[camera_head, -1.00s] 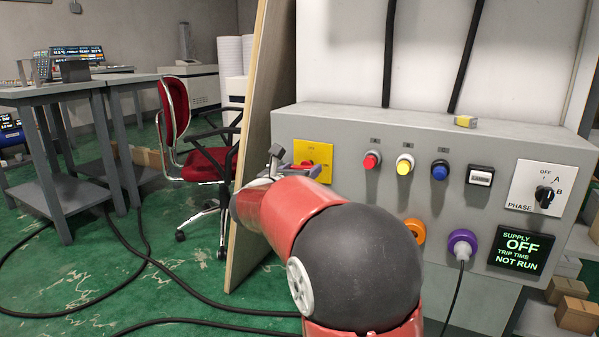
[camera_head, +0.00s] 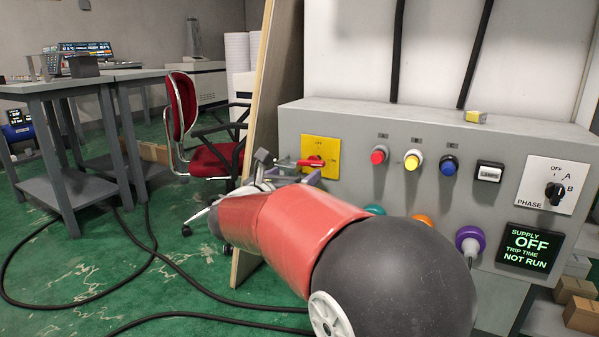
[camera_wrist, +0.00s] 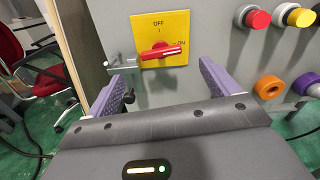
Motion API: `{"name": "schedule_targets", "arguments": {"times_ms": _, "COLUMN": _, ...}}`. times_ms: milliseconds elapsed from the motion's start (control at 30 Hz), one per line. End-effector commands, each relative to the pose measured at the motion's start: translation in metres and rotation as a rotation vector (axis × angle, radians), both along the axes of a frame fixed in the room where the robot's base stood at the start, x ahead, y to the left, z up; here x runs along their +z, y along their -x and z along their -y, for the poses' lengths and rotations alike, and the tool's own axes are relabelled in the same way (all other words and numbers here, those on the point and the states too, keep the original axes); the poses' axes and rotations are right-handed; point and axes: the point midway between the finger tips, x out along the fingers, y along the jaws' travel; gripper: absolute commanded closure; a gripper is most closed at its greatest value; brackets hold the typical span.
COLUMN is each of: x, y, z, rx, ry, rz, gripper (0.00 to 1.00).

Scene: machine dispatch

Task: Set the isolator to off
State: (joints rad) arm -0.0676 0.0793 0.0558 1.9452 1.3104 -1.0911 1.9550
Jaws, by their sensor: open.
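The isolator (camera_head: 332,146) is a yellow plate with a red handle (camera_head: 312,161) on the left of the grey panel. In the wrist view the handle (camera_wrist: 160,51) lies nearly level, one end beside the ON mark; OFF is printed at the top of the plate (camera_wrist: 177,24). My gripper (camera_wrist: 161,75) is open and empty, its purple fingers spread below and to either side of the handle, apart from it as far as I can see. In the head view my gripper (camera_head: 287,170) is just left of and below the plate, partly hidden by my red arm.
The panel also carries red (camera_head: 379,156), yellow (camera_head: 412,161) and blue (camera_head: 448,166) buttons, a phase selector (camera_head: 555,194) and a display (camera_head: 530,247) reading SUPPLY OFF. A board edge (camera_head: 262,90) stands left of the panel. A grey bracket (camera_wrist: 124,68) shows near the left finger.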

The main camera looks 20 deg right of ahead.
Motion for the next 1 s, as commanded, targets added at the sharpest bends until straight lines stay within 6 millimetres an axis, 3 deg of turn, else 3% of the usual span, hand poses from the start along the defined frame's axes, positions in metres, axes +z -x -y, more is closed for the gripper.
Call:
{"name": "schedule_targets", "arguments": {"times_ms": 333, "x": 0.0002, "y": 0.0035, "z": -0.0042, "rx": -0.001, "ry": 0.002, "rz": 0.0, "gripper": 0.14}}
{"name": "schedule_targets", "arguments": {"times_ms": 467, "x": 0.0001, "y": 0.0035, "z": -0.004, "rx": -0.001, "ry": 0.027, "rz": -0.035, "gripper": 0.31}}
{"name": "schedule_targets", "arguments": {"times_ms": 567, "x": 0.0, "y": 0.0036, "z": -0.0034, "rx": -0.002, "ry": 0.116, "rz": -0.148, "gripper": 0.44}}
{"name": "schedule_targets", "arguments": {"times_ms": 733, "x": -0.0009, "y": 0.0036, "z": -0.0036, "rx": -0.002, "ry": 0.393, "rz": -0.503, "gripper": 0.65}}
{"name": "schedule_targets", "arguments": {"times_ms": 1000, "x": -0.0026, "y": 0.0036, "z": -0.0034, "rx": 0.0, "ry": 0.808, "rz": -1.034, "gripper": 0.65}}
